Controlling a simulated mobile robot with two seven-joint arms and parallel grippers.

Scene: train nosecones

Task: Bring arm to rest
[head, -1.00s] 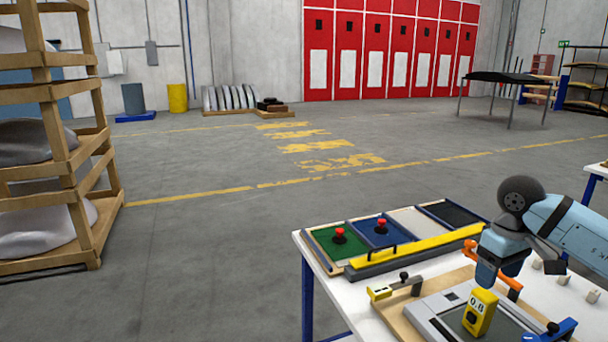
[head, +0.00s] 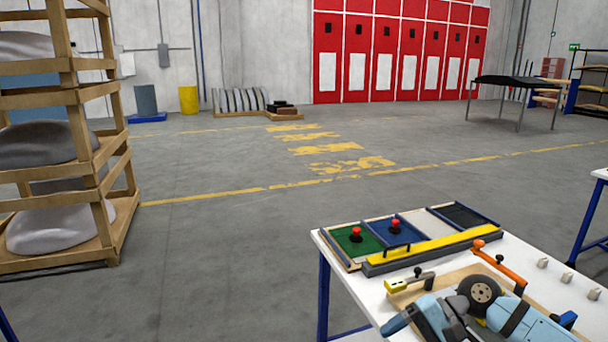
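My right arm (head: 535,325) reaches in from the lower right, low over the front of the white table (head: 345,283). My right gripper (head: 415,322) is at the bottom edge of the head view, pointing left; its fingers are partly cut off, so I cannot tell whether it is open or shut. My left arm and gripper are not in view.
The table holds green (head: 368,246) and blue (head: 385,232) panels with red knobs, a yellow bar (head: 440,246), an orange handle (head: 500,265) and small pale blocks (head: 565,278). A wooden rack (head: 85,170) stands left. The floor between is clear.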

